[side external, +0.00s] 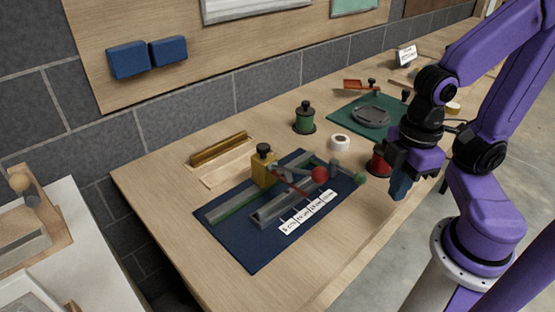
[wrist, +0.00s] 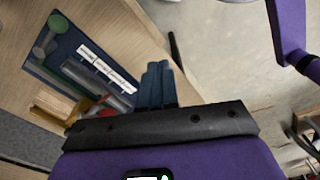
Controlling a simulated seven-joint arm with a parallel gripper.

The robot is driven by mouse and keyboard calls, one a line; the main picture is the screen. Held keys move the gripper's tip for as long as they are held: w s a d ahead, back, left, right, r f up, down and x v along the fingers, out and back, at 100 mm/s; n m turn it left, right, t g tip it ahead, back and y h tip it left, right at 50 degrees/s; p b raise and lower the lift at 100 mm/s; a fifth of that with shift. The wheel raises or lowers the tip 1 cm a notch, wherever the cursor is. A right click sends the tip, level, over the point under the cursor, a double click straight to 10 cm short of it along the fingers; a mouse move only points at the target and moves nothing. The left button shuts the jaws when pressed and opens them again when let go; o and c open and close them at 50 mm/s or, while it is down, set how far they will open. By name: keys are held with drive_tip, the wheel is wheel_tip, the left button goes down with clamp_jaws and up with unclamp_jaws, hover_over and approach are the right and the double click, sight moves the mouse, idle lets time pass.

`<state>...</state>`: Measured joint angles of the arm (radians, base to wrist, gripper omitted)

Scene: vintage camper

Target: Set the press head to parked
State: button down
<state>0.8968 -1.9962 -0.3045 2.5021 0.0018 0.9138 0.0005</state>
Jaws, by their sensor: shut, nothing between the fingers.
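The press stands on a dark blue board (side external: 238,252) on the wooden bench. Its yellow head block (side external: 264,172), with a black knob on top, sits near the back end of grey rails (side external: 280,208). A lever with a red ball (side external: 319,175) reaches right from the block, and a green knob (side external: 359,180) lies beyond it. A white label strip (side external: 308,212) runs along the front; its words are too small to read surely. My gripper (side external: 399,188) is shut and empty, right of the board and apart from the press. The wrist view shows its blue fingers together (wrist: 157,86) and the label strip (wrist: 107,68).
A red spool (side external: 380,163) stands close behind my gripper. A green spool (side external: 305,118), a white roll (side external: 340,142) and a green mat (side external: 345,122) with a grey dish are farther back. A brass bar (side external: 218,149) lies left. The bench front right of the board is clear.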

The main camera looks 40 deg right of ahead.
drive_tip(key=c, duration=1.6)
unclamp_jaws()
drive_tip(key=o, duration=0.6)
drive_tip(key=shift+w+a+r, duration=0.1)
drive_tip(key=shift+w+a, duration=0.1)
drive_tip(key=shift+w, duration=0.05)
drive_tip(key=o, duration=0.3)
drive_tip(key=w+a+r+m, duration=0.4)
drive_tip(key=w, duration=0.4)
drive_tip(key=shift+w+a, duration=0.3)
drive_tip(key=shift+w, duration=0.1)
wheel_tip(320, 180, up, 8)
drive_tip(key=m, duration=1.1)
hover_over(263, 146)
wheel_tip(263, 146, down, 18)
drive_tip(key=shift+r, duration=0.25)
